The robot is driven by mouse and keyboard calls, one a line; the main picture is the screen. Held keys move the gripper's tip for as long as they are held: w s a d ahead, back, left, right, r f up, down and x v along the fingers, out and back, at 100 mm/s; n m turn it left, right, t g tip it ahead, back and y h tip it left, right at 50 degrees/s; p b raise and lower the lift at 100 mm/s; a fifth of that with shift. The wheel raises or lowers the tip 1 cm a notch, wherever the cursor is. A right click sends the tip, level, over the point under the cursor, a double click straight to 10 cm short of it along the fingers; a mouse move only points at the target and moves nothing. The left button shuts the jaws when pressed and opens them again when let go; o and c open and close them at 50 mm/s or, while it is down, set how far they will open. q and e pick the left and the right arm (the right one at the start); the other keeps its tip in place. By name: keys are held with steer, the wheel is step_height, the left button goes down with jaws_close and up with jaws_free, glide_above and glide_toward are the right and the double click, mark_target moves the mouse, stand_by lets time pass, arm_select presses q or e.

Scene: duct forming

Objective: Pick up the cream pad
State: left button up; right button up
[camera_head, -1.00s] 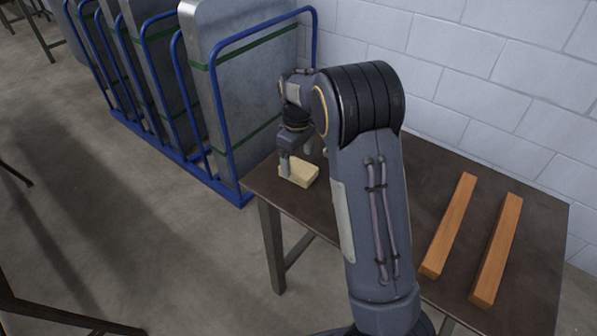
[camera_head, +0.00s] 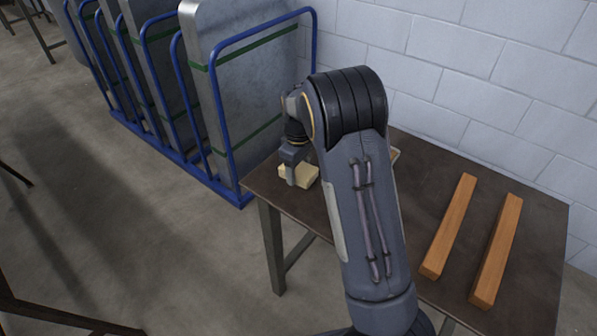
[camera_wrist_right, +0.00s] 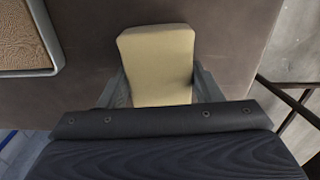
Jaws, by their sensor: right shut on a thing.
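The cream pad (camera_head: 309,175) lies at the left end of the dark table, near its corner. It is a pale block with rounded corners. My right gripper (camera_head: 297,176) is at the pad, and the near finger covers part of it. In the right wrist view the pad (camera_wrist_right: 157,62) sits between the two fingers (camera_wrist_right: 160,90), one against each long side, and the gripper is shut on it. I cannot see a gap between the pad and the table. My left gripper is not in view.
Two orange wooden bars (camera_head: 449,225) (camera_head: 497,250) lie on the table (camera_head: 540,235) at the right. A blue rack (camera_head: 222,120) with metal panels stands left of the table. A framed brown textured item (camera_wrist_right: 22,38) lies near the pad. A block wall (camera_head: 480,75) is behind.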

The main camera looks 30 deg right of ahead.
mark_target(298, 168)
steer(key=shift+r, duration=0.55)
step_height(298, 168, up, 3)
steer(key=shift+a+f, duration=0.15)
steer(key=shift+f, duration=0.05)
steer(key=s+a+r, duration=0.9)
steer(key=a, duration=0.1)
steer(key=shift+s+r, duration=0.15)
steer(key=shift+s, duration=0.1)
